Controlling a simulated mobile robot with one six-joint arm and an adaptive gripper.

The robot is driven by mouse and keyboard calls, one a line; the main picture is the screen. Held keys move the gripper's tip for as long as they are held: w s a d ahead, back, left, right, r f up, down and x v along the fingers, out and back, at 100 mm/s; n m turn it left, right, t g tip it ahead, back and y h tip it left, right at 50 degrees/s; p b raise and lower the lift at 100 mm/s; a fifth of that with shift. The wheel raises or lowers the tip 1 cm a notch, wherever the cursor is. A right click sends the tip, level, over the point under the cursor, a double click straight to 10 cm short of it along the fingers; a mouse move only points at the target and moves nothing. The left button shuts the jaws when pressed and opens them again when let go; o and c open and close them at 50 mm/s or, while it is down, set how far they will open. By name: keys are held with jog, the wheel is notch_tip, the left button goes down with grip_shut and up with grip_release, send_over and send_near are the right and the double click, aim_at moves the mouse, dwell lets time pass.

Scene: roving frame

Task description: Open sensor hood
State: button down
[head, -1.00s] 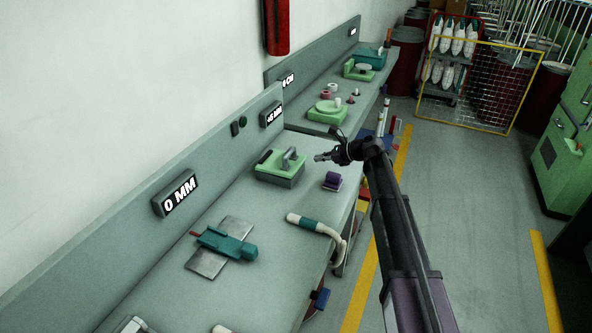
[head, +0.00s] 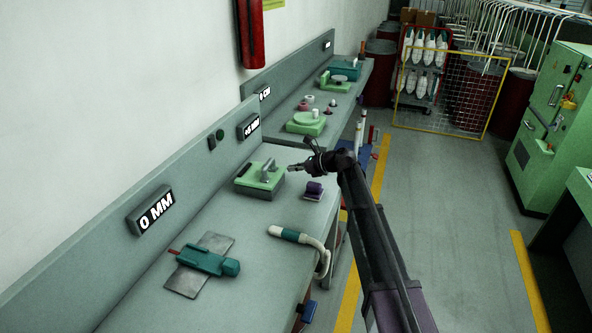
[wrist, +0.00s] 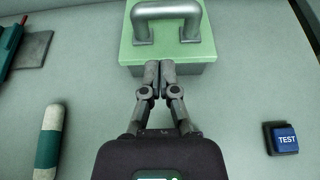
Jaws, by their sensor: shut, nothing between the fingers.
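The sensor hood seems to be the green block (head: 258,180) with a grey bar handle (head: 268,169) on the bench in the head view. In the wrist view the green block (wrist: 170,54) fills the top middle, and its thick grey handle (wrist: 166,12) arches over it. My gripper (head: 291,167) is just right of the block in the head view. In the wrist view my gripper (wrist: 159,66) has its fingertips together and empty, overlapping the block's near edge, short of the handle. Whether the tips touch the block I cannot tell.
A blue TEST button (wrist: 285,139) lies at the right in the wrist view. A white-and-teal wand (head: 288,235) and a teal clamp (head: 208,262) lie nearer. Open floor (head: 445,220) is to the right.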

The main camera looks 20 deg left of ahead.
aim_at(275, 177)
jog(key=b+x, duration=0.2)
jog(key=x, duration=0.5)
jog(key=shift+a+f, duration=0.1)
jog(key=shift+a, duration=0.15)
jog(key=shift+w+d+r, duration=0.1)
jog(key=shift+d+r, duration=0.1)
jog(key=shift+r, duration=0.05)
